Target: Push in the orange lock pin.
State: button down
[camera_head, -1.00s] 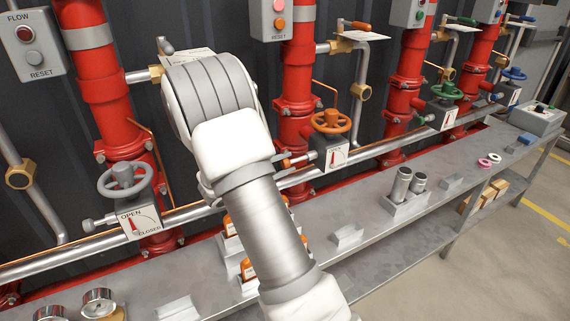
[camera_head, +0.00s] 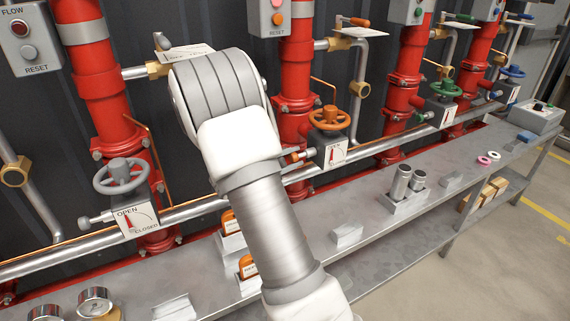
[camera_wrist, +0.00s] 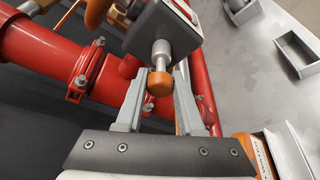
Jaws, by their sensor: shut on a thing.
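The orange lock pin (camera_wrist: 159,83) has a round orange knob on a short metal shaft, and the shaft runs into the grey valve box (camera_wrist: 165,30). In the wrist view the two fingers of my gripper (camera_wrist: 160,92) stand on either side of the knob and are shut on it. In the head view the box (camera_head: 331,150) has a white dial plate and an orange handwheel (camera_head: 330,118) on top. My arm hides the gripper there, and only a little of the pin shows left of the box.
Red vertical pipes (camera_head: 295,75) and a horizontal silver pipe (camera_head: 190,213) run behind the bench. A grey handwheel valve (camera_head: 121,176) is at left. On the bench (camera_head: 300,225) stand orange-labelled items (camera_head: 229,221) under my arm and metal cylinders (camera_head: 401,182) to the right.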

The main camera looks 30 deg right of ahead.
jog(key=shift+d, duration=0.2)
jog(key=c, duration=0.5)
grip_release()
jog(key=shift+a, duration=0.1)
jog(key=p+v, duration=0.3)
jog(key=v, duration=1.4)
jog(key=shift+s+a, duration=0.1)
